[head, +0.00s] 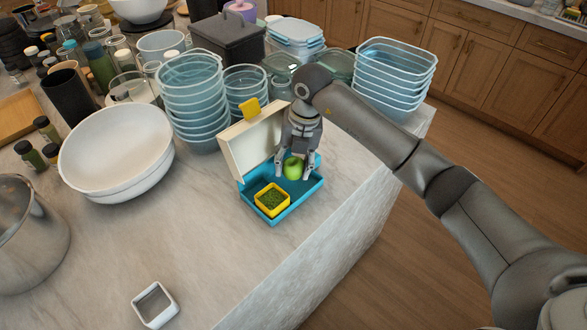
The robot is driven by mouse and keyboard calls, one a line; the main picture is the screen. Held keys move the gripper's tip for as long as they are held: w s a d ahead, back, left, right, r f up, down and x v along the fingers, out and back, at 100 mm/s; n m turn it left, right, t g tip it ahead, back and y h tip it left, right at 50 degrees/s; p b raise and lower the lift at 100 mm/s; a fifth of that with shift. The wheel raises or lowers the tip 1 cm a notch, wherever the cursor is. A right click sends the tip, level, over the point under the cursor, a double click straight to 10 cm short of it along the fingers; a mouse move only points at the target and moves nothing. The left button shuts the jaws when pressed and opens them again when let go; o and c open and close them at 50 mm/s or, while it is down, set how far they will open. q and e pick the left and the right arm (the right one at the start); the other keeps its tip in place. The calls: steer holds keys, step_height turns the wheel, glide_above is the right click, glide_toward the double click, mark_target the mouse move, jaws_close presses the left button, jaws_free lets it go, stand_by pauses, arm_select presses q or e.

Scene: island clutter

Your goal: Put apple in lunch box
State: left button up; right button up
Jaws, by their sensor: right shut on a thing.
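A green apple (293,168) is between the fingers of my right gripper (292,170), which is shut on it. The apple is over or inside the right part of the open lunch box (283,216). I cannot tell whether it touches the bottom. The lunch box has a blue base and a raised cream lid (251,140) with a yellow latch. A yellow square cup (272,200) with green contents sits in the front left part of the base. My left gripper is not in view.
Stacked clear bowls (192,97) and glass containers (393,72) stand behind the lunch box. A large white bowl (117,150) is to the left. The counter's right edge is close to the lunch box.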

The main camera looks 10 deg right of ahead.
mark_target(293, 173)
step_height(293, 173, down, 2)
steer(key=shift+f+p, duration=0.15)
steer(key=shift+p, duration=0.7)
steer(key=shift+f, duration=0.35)
steer(key=shift+f, duration=0.1)
steer(key=o, duration=0.8)
